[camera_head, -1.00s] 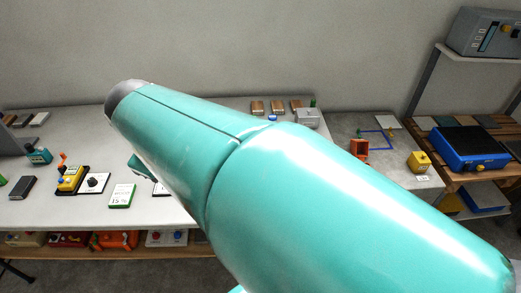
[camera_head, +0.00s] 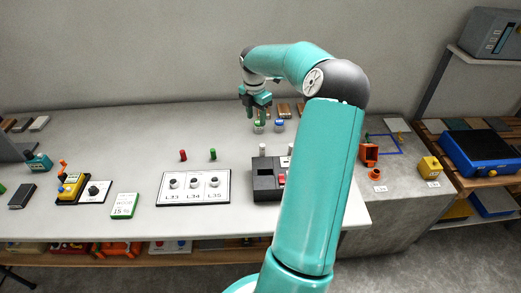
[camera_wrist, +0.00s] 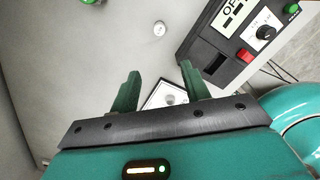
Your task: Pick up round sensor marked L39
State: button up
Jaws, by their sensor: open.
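In the head view, three round sensors (camera_head: 195,182) sit on a white board marked L33, L34, L35. I read no L39 mark anywhere.
A black box (camera_head: 265,182) with a red switch stands right of the board; the wrist view shows it too (camera_wrist: 222,70). Red (camera_head: 183,155) and green (camera_head: 213,154) posts stand nearby. My arm hides the table's right part.

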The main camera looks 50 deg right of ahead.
jog(key=s+d+f, duration=0.1)
jog(key=d+f, duration=0.1)
send_over(262, 145)
notch_tip(262, 145, down, 7)
jog(key=shift+s+r, duration=0.15)
jog(key=shift+r, duration=0.05)
jog(key=shift+f, duration=3.15)
jog(key=shift+c, duration=0.5)
grip_shut()
